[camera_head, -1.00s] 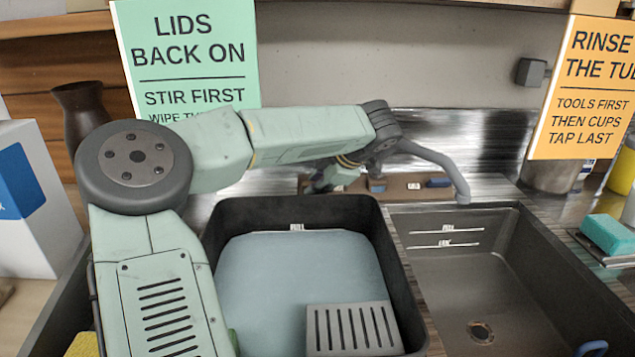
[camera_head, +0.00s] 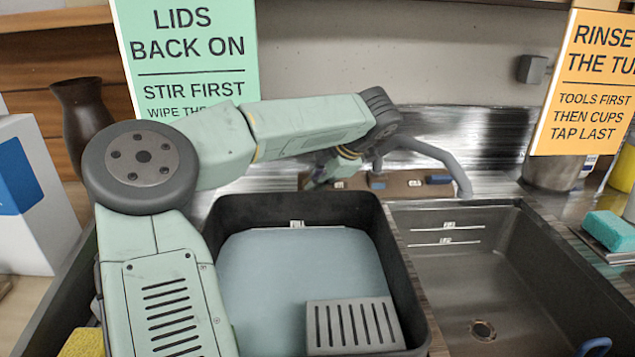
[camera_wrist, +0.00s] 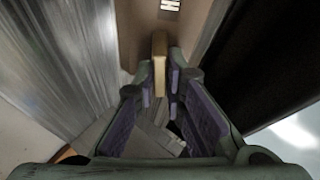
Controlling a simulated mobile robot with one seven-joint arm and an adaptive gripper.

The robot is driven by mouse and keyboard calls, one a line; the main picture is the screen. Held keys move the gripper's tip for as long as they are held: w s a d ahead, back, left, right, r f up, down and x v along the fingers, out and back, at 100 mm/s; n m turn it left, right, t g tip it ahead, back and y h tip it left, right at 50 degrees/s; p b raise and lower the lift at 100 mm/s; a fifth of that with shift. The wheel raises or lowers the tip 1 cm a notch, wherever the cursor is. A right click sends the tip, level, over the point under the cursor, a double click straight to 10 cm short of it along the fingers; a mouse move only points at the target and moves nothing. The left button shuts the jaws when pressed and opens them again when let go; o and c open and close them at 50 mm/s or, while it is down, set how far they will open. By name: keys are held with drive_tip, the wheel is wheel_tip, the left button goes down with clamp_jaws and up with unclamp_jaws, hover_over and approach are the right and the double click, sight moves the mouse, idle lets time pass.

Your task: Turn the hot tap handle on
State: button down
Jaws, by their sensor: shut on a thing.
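The grey tap spout (camera_head: 440,155) arches over the sink from behind my wrist in the head view. At its foot is a brown board (camera_head: 400,183) with small pale labels and blue pieces on it. In the wrist view, a narrow tan bar, which looks like the tap handle (camera_wrist: 159,62), stands between the fingertips of my gripper (camera_wrist: 163,88). The fingers are shut on it. In the head view my wrist and arm hide most of the gripper and this handle.
A black tub (camera_head: 290,208) with a blue-grey surface inside stands in front of the board. A teal sponge (camera_head: 608,232) lies on the right counter. A dark vase (camera_head: 80,115) stands at left.

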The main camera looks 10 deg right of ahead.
drive_tip(key=n+g+b, duration=0.1)
drive_tip(key=n, duration=0.1)
drive_tip(key=shift+n, duration=0.3)
drive_tip(key=n+g, duration=0.1)
drive_tip(key=n, duration=0.2)
drive_tip(key=shift+w+r+h, duration=0.1)
drive_tip(key=shift+w+h, duration=0.05)
drive_tip(key=shift+h, duration=0.15)
drive_tip(key=n+g+h, duration=0.1)
drive_tip(key=n, duration=0.2)
drive_tip(key=n+h, duration=0.1)
drive_tip(key=n, duration=0.2)
drive_tip(key=shift+w+a+g, duration=0.1)
drive_tip(key=shift+a+g, duration=0.05)
drive_tip(key=shift+g, duration=0.25)
drive_tip(key=shift+r+n, duration=0.1)
drive_tip(key=shift+n, duration=0.2)
drive_tip(key=c, duration=1.7)
unclamp_jaws()
drive_tip(key=shift+o, duration=0.2)
drive_tip(key=v, duration=0.7)
drive_tip(key=shift+r, duration=0.25)
